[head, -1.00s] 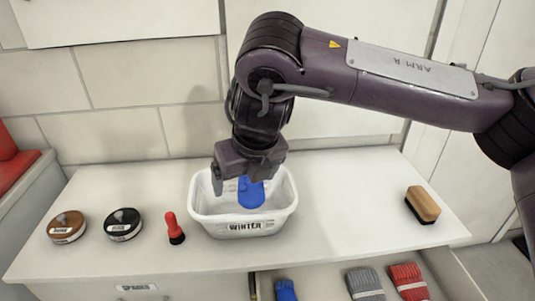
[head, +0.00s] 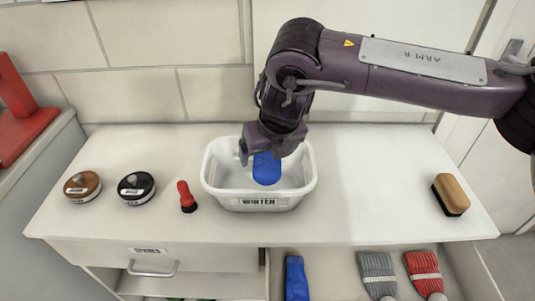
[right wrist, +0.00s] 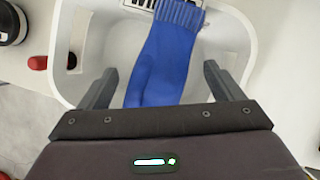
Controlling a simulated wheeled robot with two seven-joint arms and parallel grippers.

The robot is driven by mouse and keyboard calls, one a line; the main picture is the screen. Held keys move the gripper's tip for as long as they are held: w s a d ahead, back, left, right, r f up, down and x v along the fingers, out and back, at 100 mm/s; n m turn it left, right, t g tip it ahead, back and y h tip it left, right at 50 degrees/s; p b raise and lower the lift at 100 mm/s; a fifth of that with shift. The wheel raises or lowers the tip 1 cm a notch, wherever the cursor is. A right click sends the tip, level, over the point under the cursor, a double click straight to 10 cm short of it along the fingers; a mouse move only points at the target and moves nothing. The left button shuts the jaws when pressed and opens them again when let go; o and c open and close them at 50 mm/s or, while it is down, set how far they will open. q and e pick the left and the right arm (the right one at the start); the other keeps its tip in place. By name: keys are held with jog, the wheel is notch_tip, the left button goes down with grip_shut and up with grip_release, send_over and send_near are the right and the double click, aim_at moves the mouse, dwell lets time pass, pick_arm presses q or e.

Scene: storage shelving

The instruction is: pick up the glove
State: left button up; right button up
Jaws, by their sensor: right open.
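A blue glove (head: 266,170) is in the white bin (head: 217,190) labelled WINTER on the counter. My right gripper (head: 265,150) points down over the bin, with its fingers apart. In the right wrist view the glove (right wrist: 165,60) lies between the open fingers (right wrist: 159,76), its ribbed cuff toward the bin's label. I cannot tell whether the glove touches the bin floor. My left gripper is not in view.
Left of the bin stand a red-handled brush (head: 187,197), a black tin (head: 136,189) and a brown tin (head: 82,187). A wooden brush (head: 451,195) lies at the right. The counter between bin and wooden brush is clear. A tiled wall is behind.

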jog(key=c, duration=1.3)
